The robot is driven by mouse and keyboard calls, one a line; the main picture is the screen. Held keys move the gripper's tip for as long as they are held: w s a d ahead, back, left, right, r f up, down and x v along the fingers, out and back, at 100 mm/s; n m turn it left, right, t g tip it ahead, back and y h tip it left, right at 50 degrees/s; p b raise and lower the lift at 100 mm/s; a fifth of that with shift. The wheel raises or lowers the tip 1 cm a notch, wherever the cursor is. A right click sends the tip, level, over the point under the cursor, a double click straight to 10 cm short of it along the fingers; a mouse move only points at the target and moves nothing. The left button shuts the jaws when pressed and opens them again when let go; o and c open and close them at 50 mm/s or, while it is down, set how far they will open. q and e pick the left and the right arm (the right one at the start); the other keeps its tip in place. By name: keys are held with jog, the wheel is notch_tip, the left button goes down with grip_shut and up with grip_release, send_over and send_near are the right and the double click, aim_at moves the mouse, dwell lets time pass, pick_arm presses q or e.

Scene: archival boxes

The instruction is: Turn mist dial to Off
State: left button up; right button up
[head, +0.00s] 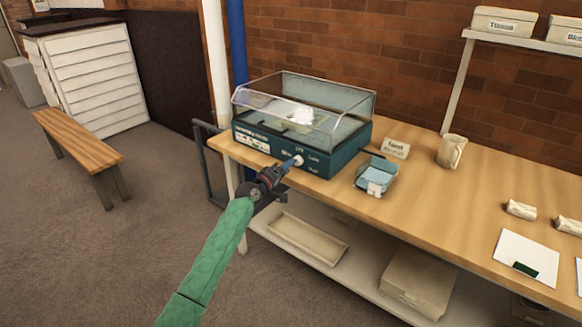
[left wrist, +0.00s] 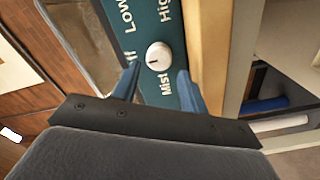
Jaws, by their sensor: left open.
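The teal humidity box (head: 330,160) with a clear lid stands on the wooden bench. Its front carries a white round mist dial (head: 298,160), which also shows in the left wrist view (left wrist: 158,56). Labels around the dial read Low, High and Mist, and a partly hidden one ends in "ff". A short dark mark lies left of the dial's centre; I cannot tell its exact setting. My left gripper (head: 288,164) is at the dial, its blue fingers (left wrist: 157,78) open on either side, with no clear contact. My right gripper is out of view.
A small light-blue item (head: 377,176), a label card (head: 396,148) and a mug (head: 452,151) stand right of the box on the bench (head: 435,205). A lower shelf (head: 340,268) holds a tray and a box. A dark rail (head: 207,170) stands by the bench's left end.

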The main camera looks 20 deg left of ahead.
pick_arm(q)
jog(key=v, duration=0.4)
jog(key=shift+s, duration=0.1)
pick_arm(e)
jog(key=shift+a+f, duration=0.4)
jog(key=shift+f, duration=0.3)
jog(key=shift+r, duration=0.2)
